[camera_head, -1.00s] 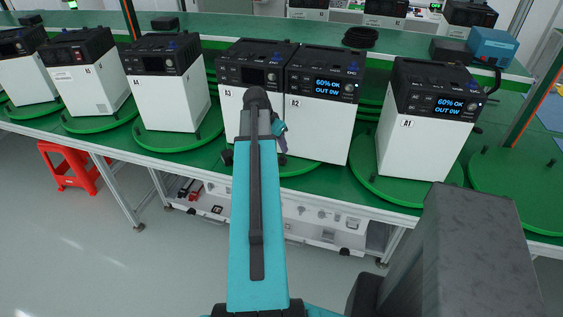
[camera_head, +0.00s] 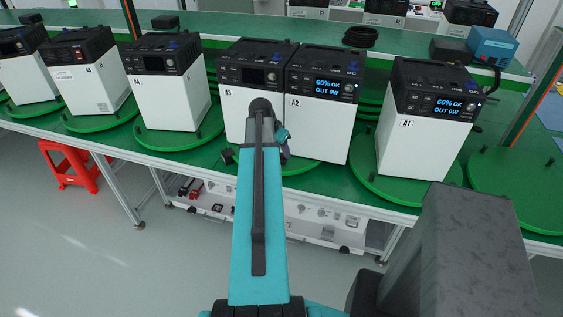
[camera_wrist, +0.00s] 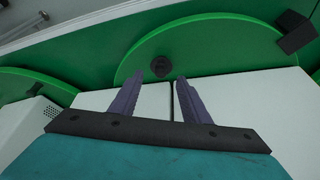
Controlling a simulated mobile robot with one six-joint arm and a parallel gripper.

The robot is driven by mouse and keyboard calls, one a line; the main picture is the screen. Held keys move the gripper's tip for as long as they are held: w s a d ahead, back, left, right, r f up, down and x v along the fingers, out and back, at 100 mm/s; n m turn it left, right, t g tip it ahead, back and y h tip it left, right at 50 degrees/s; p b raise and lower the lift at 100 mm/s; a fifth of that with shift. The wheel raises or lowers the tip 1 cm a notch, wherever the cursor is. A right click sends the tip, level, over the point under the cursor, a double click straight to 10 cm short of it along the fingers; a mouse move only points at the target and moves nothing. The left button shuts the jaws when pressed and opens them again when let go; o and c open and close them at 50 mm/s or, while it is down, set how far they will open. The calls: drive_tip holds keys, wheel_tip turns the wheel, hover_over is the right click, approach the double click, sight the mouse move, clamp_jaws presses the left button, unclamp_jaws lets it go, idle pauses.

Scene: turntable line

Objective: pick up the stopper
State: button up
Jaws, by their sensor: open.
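A black block (camera_wrist: 297,32) stands at the green turntable's rim, at upper right in the wrist view; it also shows left of my arm in the head view (camera_head: 228,156). A round black knob (camera_wrist: 160,66) sits on the turntable near its edge, in the wrist view. The frames do not settle which is the stopper; the block looks likelier. My gripper (camera_wrist: 158,80) is open and empty, its purple fingers apart with the knob showing between and beyond their tips. The block is off to their right. In the head view my arm hides most of the gripper and the knob.
White units A3 (camera_head: 235,122) and A2 (camera_head: 320,130) stand close behind my gripper on the turntable (camera_wrist: 215,45). Unit A1 (camera_head: 415,145) stands to the right. An empty green turntable (camera_head: 510,190) is at far right. A red stool (camera_head: 70,165) is at left.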

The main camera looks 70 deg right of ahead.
sight(282, 155)
drive_tip(key=shift+f, duration=0.15)
drive_tip(key=shift+p+x, duration=1.2)
drive_tip(key=shift+x, duration=1.25)
drive_tip(key=c, duration=0.8)
